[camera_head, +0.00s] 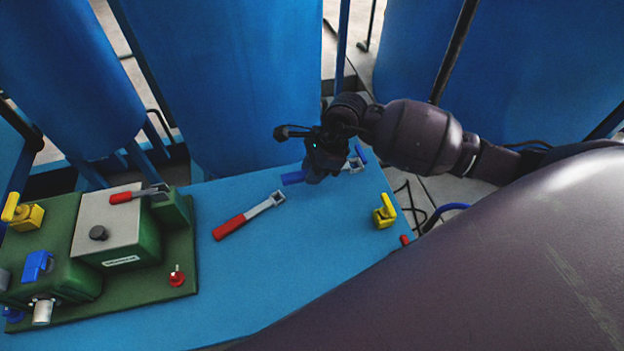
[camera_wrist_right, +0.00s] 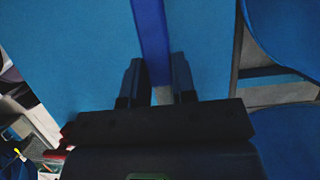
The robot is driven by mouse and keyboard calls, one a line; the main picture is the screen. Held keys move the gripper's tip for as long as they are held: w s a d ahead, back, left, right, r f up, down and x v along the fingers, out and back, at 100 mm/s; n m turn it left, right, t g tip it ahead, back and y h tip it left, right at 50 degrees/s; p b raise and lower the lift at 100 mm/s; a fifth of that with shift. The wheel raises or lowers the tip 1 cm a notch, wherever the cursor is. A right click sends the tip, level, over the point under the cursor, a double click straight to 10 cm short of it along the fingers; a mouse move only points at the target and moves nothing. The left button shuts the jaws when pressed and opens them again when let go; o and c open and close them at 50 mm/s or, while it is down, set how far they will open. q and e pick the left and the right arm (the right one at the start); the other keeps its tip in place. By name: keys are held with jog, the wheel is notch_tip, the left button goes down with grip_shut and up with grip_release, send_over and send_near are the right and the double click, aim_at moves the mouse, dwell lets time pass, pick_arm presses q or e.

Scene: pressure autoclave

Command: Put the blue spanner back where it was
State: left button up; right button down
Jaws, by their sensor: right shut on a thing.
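My right gripper (camera_head: 318,172) is over the far part of the blue table and is shut on the blue spanner. The spanner's blue handle (camera_head: 293,178) sticks out to the left of the gripper. Its grey end (camera_head: 350,166) shows to the right, and the gripper hides the middle. In the right wrist view, the blue handle (camera_wrist_right: 150,40) runs up from between the two fingers (camera_wrist_right: 153,82). I cannot tell whether the spanner touches the table. My left gripper is out of view.
A red-handled spanner (camera_head: 240,219) lies on the blue table (camera_head: 290,270). A yellow-handled part (camera_head: 384,211) stands near the right edge. Blue tanks (camera_head: 230,80) stand behind.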

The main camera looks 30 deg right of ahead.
aim_at(307, 193)
notch_tip(307, 193, down, 3)
jog(key=shift+f+b, duration=0.2)
jog(key=shift+b, duration=0.15)
jog(key=shift+f, duration=0.75)
jog(key=shift+f, duration=0.15)
jog(key=c, duration=0.9)
grip_release()
jog(key=shift+c, duration=0.2)
